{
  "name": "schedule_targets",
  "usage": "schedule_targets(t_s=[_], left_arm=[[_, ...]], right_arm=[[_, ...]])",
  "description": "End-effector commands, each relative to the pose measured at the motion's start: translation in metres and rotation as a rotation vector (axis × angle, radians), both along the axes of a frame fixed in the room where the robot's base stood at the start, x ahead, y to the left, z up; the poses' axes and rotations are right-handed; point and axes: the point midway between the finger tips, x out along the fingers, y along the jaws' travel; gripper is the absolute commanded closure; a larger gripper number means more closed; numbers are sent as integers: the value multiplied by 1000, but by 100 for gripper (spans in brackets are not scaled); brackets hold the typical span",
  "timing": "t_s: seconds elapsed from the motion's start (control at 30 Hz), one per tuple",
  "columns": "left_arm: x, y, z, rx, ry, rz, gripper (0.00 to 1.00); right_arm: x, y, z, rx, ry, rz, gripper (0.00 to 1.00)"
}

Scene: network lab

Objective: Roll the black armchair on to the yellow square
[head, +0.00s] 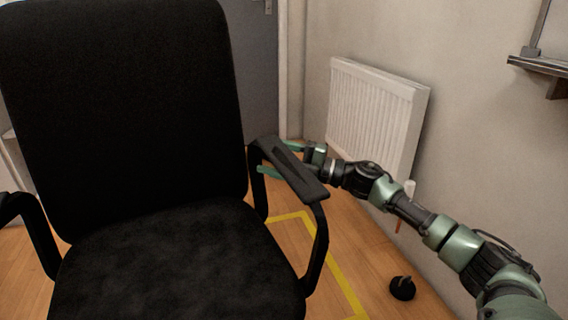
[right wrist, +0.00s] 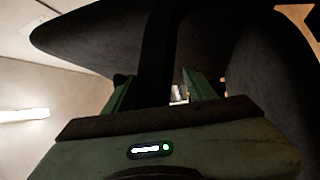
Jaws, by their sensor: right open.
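The black armchair (head: 125,110) fills the left of the head view, its backrest, seat and both armrests showing. The yellow square (head: 345,282) is a tape outline on the floor beyond and right of the chair; the chair hides part of it. My right gripper (head: 272,160) is at the chair's right armrest (head: 300,175), under its pad. In the right wrist view, its open fingers (right wrist: 155,80) stand on either side of a black armrest bar (right wrist: 156,60). I cannot tell whether they touch it. My left gripper is not in view.
A white radiator (head: 375,115) hangs on the wall behind my right arm. A small black doorstop-like object (head: 402,288) sits on the wooden floor at the right. A grey door (head: 252,75) stands behind the chair. A shelf (head: 540,66) juts from the right wall.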

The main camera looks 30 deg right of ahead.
Motion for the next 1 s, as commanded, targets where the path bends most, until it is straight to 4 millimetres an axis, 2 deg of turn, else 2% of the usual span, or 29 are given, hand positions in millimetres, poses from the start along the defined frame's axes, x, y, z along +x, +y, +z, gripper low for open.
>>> schedule_targets(t_s=[0.4,0.6,1.0], left_arm=[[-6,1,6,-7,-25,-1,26],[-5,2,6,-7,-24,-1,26],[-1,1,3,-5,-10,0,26]], right_arm=[[5,5,1,-1,0,0,44],[5,5,1,-1,0,0,100],[5,5,1,-3,0,1,100]])
